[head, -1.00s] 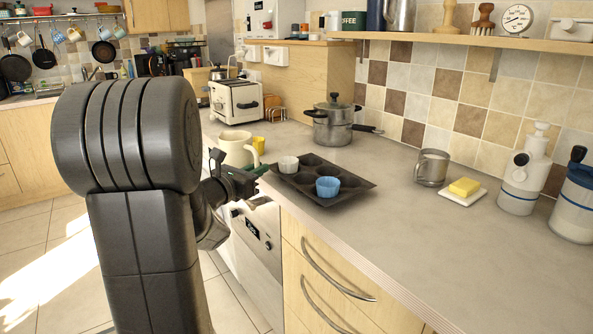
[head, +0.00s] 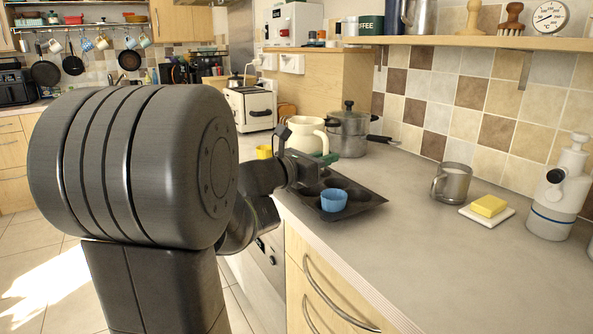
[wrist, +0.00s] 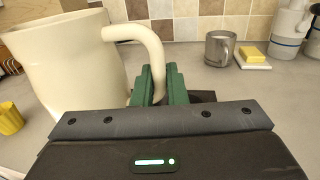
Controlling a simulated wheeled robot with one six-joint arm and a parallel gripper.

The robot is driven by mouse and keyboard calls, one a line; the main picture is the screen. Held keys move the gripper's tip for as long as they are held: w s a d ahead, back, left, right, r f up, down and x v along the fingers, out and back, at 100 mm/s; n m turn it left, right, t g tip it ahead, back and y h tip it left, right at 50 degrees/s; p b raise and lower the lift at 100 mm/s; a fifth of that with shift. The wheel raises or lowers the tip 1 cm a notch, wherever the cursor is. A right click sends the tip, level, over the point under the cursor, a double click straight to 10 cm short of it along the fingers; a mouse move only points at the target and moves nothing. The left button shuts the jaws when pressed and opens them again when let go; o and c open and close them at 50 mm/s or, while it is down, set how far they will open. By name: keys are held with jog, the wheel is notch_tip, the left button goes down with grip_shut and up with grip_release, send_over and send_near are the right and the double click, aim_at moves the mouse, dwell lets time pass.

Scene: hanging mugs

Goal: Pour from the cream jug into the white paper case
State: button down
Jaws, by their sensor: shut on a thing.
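The cream jug (head: 303,133) is in front of the pot and looks about upright; my arm hides its lower part in the head view. In the wrist view the jug (wrist: 65,70) fills the left side, with its handle between the green fingers. My gripper (wrist: 157,88) is shut on that handle; it also shows in the head view (head: 325,160). The white paper case is not visible now, and my arm covers the part of the dark muffin tray (head: 362,203) where it stood. A blue case (head: 333,201) sits in that tray.
A yellow case (head: 264,152) stands left of the jug. The steel pot (head: 349,130) and toaster (head: 250,108) are behind. A steel mug (head: 452,183) and butter (head: 488,205) on a dish are at right.

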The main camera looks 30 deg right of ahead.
aim_at(325, 137)
jog(key=shift+r, duration=0.1)
jog(key=shift+r+p, duration=1.4)
jog(key=shift+r, duration=0.55)
